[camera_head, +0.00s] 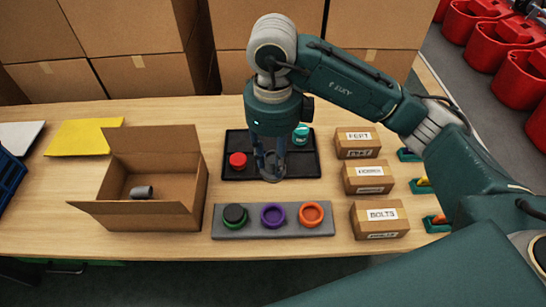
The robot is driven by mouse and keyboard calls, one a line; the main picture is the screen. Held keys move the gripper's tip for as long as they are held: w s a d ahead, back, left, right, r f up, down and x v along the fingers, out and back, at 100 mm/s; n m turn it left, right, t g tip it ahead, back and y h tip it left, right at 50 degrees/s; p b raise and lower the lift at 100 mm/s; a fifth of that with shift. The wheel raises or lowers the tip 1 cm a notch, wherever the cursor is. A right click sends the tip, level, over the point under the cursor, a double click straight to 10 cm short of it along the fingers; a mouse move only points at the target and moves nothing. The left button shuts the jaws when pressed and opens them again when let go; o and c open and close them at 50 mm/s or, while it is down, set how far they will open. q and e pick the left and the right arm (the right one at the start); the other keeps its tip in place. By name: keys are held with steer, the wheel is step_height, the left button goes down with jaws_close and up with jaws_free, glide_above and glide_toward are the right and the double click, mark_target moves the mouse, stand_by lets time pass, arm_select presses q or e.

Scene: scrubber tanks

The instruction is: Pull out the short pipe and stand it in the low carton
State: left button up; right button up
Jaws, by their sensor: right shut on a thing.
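The low carton (155,212) stands open on the left of the table, flaps spread. Inside it a short grey pipe (141,192) seems to lie on its side, apart from any gripper. My right gripper (272,163) points down over the black tray (238,147), right of the carton. Its fingers are shut on a grey round thing (272,176) with a ring-like lower edge; the fingers hide part of it, and I cannot tell whether it is a pipe or whether it touches the tray. My left gripper is not in view.
The tray also holds a red round piece (238,160) and a teal one (301,134). A grey board (250,229) with green, purple and orange rings lies in front. Labelled boxes (380,218) line the right. Large cartons (130,40) stand behind. Bare table separates tray and carton.

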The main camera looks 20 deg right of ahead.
mark_target(274, 157)
steer(key=shift+r+p, duration=1.45)
steer(key=shift+r, duration=0.9)
